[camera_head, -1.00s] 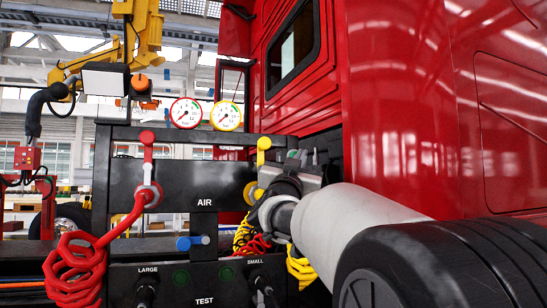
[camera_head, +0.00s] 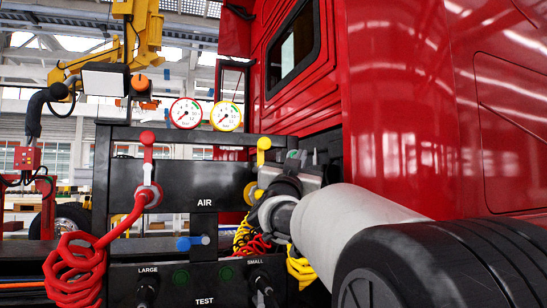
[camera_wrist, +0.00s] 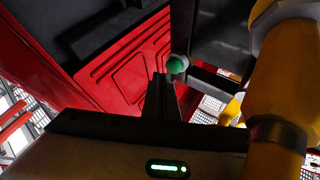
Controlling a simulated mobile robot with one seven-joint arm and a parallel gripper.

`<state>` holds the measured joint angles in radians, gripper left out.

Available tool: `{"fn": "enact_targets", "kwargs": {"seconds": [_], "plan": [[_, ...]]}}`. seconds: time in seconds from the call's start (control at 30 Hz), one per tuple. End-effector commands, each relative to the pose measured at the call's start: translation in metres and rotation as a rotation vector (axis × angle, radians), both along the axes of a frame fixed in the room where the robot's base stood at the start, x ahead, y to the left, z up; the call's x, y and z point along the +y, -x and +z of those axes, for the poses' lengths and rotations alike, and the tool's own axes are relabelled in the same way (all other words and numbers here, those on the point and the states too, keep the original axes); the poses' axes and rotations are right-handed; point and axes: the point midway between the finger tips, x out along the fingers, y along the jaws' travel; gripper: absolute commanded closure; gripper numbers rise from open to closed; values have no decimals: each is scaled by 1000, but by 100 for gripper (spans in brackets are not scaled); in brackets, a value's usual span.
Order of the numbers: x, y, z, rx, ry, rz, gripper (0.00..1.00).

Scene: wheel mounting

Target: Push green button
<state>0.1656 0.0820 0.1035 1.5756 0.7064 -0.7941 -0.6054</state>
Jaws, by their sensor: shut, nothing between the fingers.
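A round green button (camera_wrist: 177,64) shows in the wrist view, on the edge of a dark upright bar. My gripper (camera_wrist: 161,78) is shut and empty, with its dark fingertips just left of and below the button in the picture. I cannot tell whether they touch it. In the head view my gripper is at the right end of the black AIR panel (camera_head: 204,170), partly hidden behind my wrist. Two dim green round buttons, left (camera_head: 181,278) and right (camera_head: 225,273), sit on the lower TEST panel (camera_head: 204,290).
A yellow handle (camera_head: 264,148) stands close to my wrist. A red handle (camera_head: 147,145) and coiled red hose (camera_head: 72,272) are at left. A blue handle (camera_head: 192,242) sticks out below AIR. Two gauges (camera_head: 186,113) stand on top. The red truck cab (camera_head: 400,110) fills the right.

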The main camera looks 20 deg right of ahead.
Motion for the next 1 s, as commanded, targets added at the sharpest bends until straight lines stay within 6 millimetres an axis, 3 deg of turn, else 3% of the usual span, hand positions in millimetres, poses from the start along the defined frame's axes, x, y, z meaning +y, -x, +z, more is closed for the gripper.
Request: {"fn": "enact_targets", "kwargs": {"seconds": [1.0], "plan": [[1,-13,0,0,0,0,100]]}}
